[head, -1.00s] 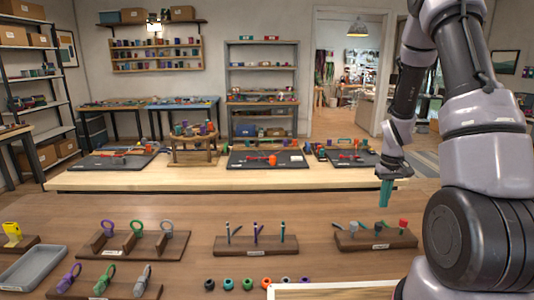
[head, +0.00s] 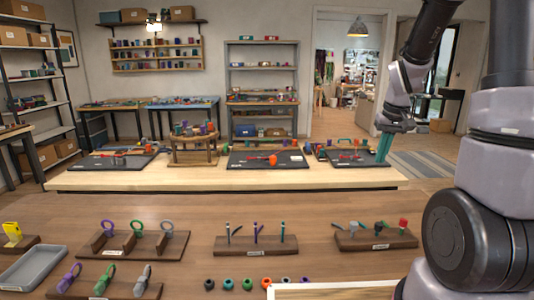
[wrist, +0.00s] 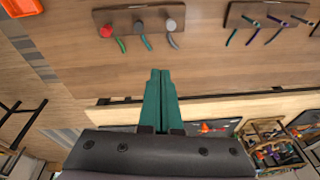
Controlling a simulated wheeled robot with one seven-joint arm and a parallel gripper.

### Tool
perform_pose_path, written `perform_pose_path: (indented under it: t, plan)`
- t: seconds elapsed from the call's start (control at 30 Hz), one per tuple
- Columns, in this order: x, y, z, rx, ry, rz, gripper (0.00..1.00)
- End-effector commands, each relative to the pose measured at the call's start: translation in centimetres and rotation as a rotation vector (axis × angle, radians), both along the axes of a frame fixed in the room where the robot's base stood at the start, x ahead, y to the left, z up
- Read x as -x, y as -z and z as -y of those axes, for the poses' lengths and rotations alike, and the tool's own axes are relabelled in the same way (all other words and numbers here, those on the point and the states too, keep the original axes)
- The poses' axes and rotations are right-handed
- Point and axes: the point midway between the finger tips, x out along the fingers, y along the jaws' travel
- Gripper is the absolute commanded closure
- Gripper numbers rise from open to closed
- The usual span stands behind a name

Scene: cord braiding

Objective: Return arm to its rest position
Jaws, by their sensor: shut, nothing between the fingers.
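My gripper (head: 384,149) is at the right of the head view, raised over the right end of the pale wooden ledge behind the table. Its teal fingers point down. In the wrist view the two teal fingers (wrist: 160,98) lie side by side, closed together with nothing between them. My gripper is apart from the tools and racks. In the wrist view, the rack with the red-topped tool (wrist: 138,20) is beyond the fingertips.
The wooden table (head: 320,217) holds a tool rack (head: 375,239) at right, a middle rack (head: 256,245), a ring rack (head: 132,246) and a grey tray (head: 33,266) at left. Several small spools line the front. Dark mats (head: 268,159) lie on the ledge (head: 220,178).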

Motion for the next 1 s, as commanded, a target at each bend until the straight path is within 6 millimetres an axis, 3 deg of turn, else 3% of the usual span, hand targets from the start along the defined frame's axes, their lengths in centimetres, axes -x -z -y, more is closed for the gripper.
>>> perform_pose_path:
  t: [0.03, 0.2, 0.5, 0.73, 1.0]
  plan:
    - [0.9, -2.4, -0.8, -0.011, 0.017, 0.039, 1.00]
    - [4.5, -8.6, -3.3, -0.060, 0.080, 0.139, 1.00]
    - [12.6, -16.1, -7.0, -0.166, 0.173, 0.302, 1.00]
    - [16.7, -18.1, -8.4, -0.224, 0.212, 0.371, 1.00]
    - [17.6, -18.3, -8.6, -0.237, 0.221, 0.380, 1.00]
